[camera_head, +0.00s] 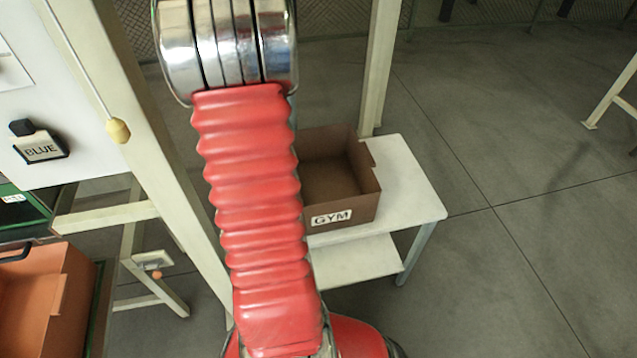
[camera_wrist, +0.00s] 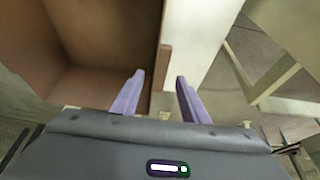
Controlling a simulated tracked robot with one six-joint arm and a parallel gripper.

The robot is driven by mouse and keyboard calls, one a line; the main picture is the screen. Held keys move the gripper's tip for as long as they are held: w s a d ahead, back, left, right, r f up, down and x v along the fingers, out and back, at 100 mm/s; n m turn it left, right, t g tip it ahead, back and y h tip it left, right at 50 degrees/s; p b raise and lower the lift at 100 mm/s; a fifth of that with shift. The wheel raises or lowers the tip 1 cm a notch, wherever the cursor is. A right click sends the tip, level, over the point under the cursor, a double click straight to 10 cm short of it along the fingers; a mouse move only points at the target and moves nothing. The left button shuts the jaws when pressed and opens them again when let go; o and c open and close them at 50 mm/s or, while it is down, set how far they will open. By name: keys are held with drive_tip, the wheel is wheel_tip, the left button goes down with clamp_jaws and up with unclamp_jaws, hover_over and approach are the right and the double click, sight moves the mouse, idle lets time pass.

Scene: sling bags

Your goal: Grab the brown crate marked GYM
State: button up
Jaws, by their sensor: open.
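The brown crate marked GYM (camera_head: 358,203) stands on a small white table (camera_head: 412,190), open at the top and empty where I can see inside. My red arm hides its left part in the head view. In the wrist view the crate (camera_wrist: 100,85) fills the upper left, with its wall edge (camera_wrist: 163,68) between the lines of my two fingers. My gripper (camera_wrist: 158,92) is open, with one purple finger over the crate's inner side and the other over the white tabletop outside it. I cannot tell whether either finger touches the wall.
A lower white shelf (camera_head: 355,262) sits under the tabletop. A pale post (camera_head: 379,70) rises behind the crate, and a slanted beam (camera_head: 150,150) stands left of my arm. An orange crate (camera_head: 35,305) is at lower left. Grey floor (camera_head: 530,220) is free at right.

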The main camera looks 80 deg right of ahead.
drive_tip(key=shift+x, duration=2)
clamp_jaws()
drive_tip(key=shift+w, duration=0.1)
